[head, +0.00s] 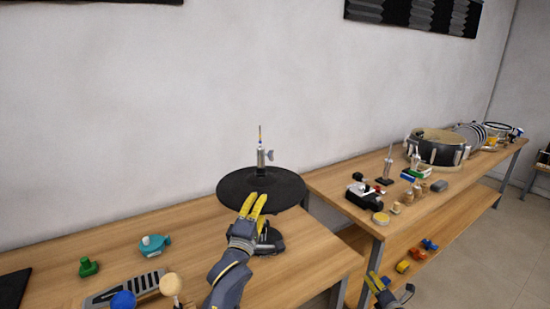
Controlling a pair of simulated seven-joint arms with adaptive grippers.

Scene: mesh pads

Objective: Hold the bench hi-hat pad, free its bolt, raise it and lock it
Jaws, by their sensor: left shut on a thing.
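The hi-hat pad (285,188) is a round black disc on a stand at the right end of the near bench. A silver clutch (261,158) rises from its middle, with a grey wing bolt (270,155) on its right side. A thin rod (260,134) with coloured marks stands upright out of the clutch. My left gripper (253,204) has its yellow fingers shut on the pad's front edge. They hide part of the rim and the stand below. My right gripper (379,282) is low at the bottom right, away from the pad; its finger gap is unclear.
A dark stand base (270,241) is partly hidden behind my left gripper. A green knob (88,267), teal clamp (155,245) and grey pedal plate (125,288) lie on the left. The right bench (420,214) carries a drum (437,150) and several small parts. Free bench lies left of the pad.

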